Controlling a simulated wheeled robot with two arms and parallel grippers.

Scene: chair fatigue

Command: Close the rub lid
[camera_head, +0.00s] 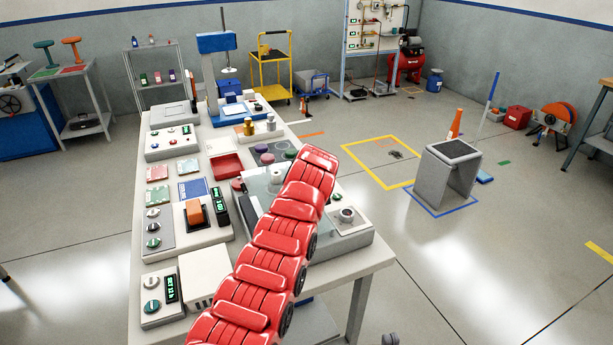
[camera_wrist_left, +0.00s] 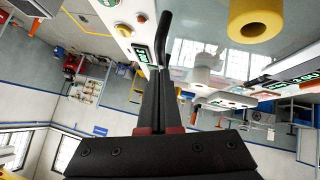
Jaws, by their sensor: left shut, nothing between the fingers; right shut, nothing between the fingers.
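A see-through pane (camera_head: 256,188), which looks like the lid, sits on the grey machine (camera_head: 357,238) at the table's right side. My red arm covers much of both, and I cannot tell how far the pane is tilted. In the left wrist view a pale, see-through surface (camera_wrist_left: 215,32) lies beyond a dark bent bar (camera_wrist_left: 164,38). My left gripper (camera_wrist_left: 154,72) shows there, black, shut and empty, with its tips close to the bar; contact is unclear. No gripper fingers show in the head view, and my right gripper cannot be made out.
The white table (camera_head: 378,262) is crowded with control boxes. A blue press (camera_head: 216,42) stands at its far end. A control box with an orange switch (camera_head: 195,213) lies left of my arm.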

